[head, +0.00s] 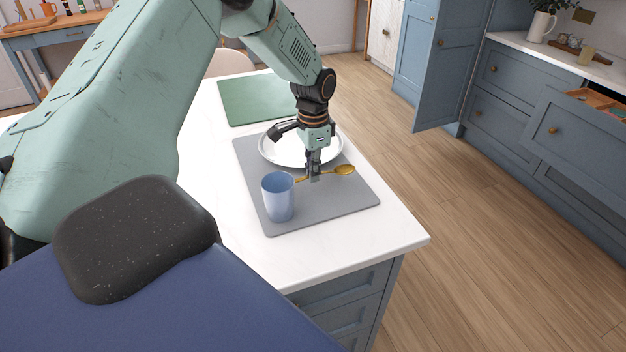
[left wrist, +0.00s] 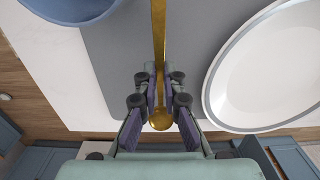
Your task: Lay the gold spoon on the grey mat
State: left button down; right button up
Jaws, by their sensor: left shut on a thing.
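The gold spoon (head: 345,170) is between the fingers of my left gripper (head: 314,177), which is shut on its handle. The bowl points right in the head view. In the left wrist view the handle (left wrist: 158,40) runs up between the fingers. The grey mat (head: 335,205) lies on the white counter under the gripper. The spoon is over the mat, between the blue cup and the white plate; I cannot tell whether it touches the mat. My right gripper is not in view.
The blue cup (head: 278,205) stands on the mat, close left of the gripper. The white plate (head: 336,156) sits just behind it, partly hidden by my arm. A green mat (head: 240,100) lies farther back. The mat's front right part is bare, near the counter edge.

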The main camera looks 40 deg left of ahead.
aim_at(314, 190)
pick_arm(q)
jog(key=shift+s+f, duration=0.15)
jog(key=shift+f, duration=0.45)
jog(key=shift+s+f, duration=0.15)
jog(key=shift+f, duration=0.45)
jog(key=shift+w+f, duration=0.1)
jog(key=shift+f, duration=0.2)
jog(key=shift+w+d+f, duration=0.1)
jog(key=shift+w+f, duration=0.05)
jog(key=shift+w, duration=0.2)
jog(key=c, duration=1.8)
grip_release()
jog(key=o, duration=0.3)
jog(key=shift+s+r, duration=0.2)
jog(key=shift+s, duration=0.2)
jog(key=shift+w, duration=0.3)
jog(key=shift+w+r, duration=0.15)
jog(key=shift+r, duration=0.1)
jog(key=shift+s+r, duration=0.2)
jog(key=shift+r, duration=2.7)
jog(key=shift+s+r, duration=0.15)
jog(key=shift+r, duration=2.7)
